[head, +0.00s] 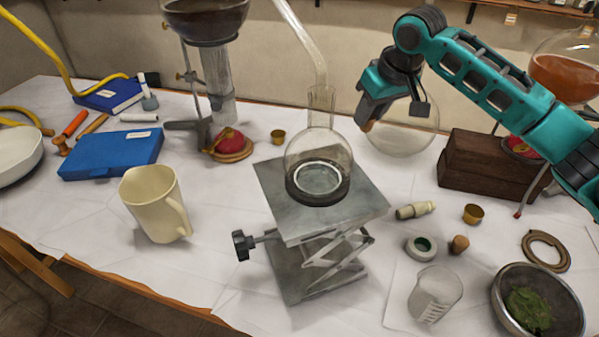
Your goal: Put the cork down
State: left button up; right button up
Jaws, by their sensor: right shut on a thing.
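My right gripper (370,117) comes in from the right on a teal arm and points down. It is shut on a small brown cork (367,127), of which only the lower end shows below the fingertips. The gripper holds it up in the air, right of the flask neck in the picture and in front of a round clear flask (408,137). Another brown cork-like stopper (459,243) is on the table to the right of the lab jack. My left gripper is not in view.
A round-bottom flask (320,158) sits in a dark ring on the metal lab jack (279,188). A wooden box (484,172), brass cup (473,213), tape-like ring (421,247), beaker (435,293) and bowl (504,313) crowd the right. A cream jug (148,206) stands left.

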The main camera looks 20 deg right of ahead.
notch_tip(320, 180, down, 19)
jog(key=b, duration=0.3)
jog(key=shift+s+f, duration=0.15)
jog(key=shift+f, duration=0.05)
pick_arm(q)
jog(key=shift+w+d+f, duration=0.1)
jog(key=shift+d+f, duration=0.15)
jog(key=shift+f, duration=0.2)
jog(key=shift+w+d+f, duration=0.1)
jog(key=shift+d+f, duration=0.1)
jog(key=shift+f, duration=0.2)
pick_arm(e)
jog(key=shift+f, duration=0.2)
jog(key=shift+f, duration=0.1)
jog(key=o, duration=0.6)
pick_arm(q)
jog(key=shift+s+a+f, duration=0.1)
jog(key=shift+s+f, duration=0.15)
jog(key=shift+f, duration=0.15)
pick_arm(e)
jog(key=o, duration=0.5)
jog(key=shift+c, duration=0.2)
